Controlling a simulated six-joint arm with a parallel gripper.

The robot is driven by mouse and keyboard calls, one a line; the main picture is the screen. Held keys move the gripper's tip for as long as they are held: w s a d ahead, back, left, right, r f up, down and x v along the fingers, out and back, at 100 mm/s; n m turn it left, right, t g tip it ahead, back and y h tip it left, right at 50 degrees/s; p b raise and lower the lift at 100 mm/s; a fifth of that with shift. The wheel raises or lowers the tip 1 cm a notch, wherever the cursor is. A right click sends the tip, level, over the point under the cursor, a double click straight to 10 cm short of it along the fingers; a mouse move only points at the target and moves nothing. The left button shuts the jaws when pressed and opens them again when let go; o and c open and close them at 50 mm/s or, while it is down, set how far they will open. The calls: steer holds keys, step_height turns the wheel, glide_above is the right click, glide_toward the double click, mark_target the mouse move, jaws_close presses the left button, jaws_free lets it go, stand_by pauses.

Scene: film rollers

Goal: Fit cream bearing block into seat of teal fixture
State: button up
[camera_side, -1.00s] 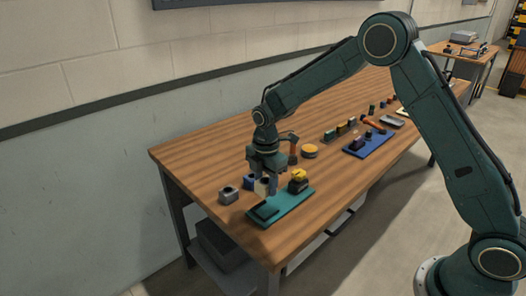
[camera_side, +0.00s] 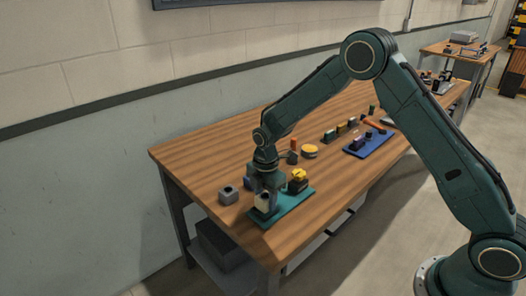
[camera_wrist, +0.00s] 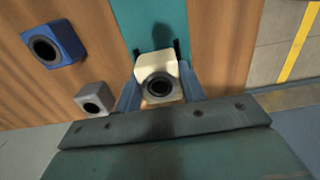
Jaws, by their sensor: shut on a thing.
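The cream bearing block (camera_wrist: 158,68) has a dark round bore and sits between the fingers of my gripper (camera_wrist: 160,92), which is shut on it. In the side view the cream block (camera_side: 262,201) is low over the near-left end of the teal fixture (camera_side: 291,208), with my gripper (camera_side: 266,194) around it. The teal fixture (camera_wrist: 137,14) also shows behind the block in the wrist view. The seat is mostly hidden by the block and fingers, so I cannot tell whether the block touches it. A black and yellow clamp (camera_side: 299,181) stands on the fixture's far end.
A grey bearing block (camera_side: 228,195) stands left of the fixture, and a blue one (camera_wrist: 53,44) is near it. A yellow disc (camera_side: 310,151), a blue fixture (camera_side: 370,144) and several small parts lie farther along the bench. The table's front edge is close to the teal fixture.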

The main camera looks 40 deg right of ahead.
steer(key=shift+f, duration=0.7)
steer(key=shift+s+f, duration=0.15)
steer(key=shift+f, duration=0.45)
stand_by(1.2)
steer(key=o, duration=1.4)
steer(key=shift+c, duration=0.2)
steer(key=shift+o, duration=0.5)
steer(key=shift+f, duration=0.1)
steer(key=shift+c, duration=0.3)
steer(key=shift+r, duration=0.45)
steer(key=shift+c, duration=0.8)
steer(key=o, duration=0.4)
steer(key=shift+r, duration=3.25)
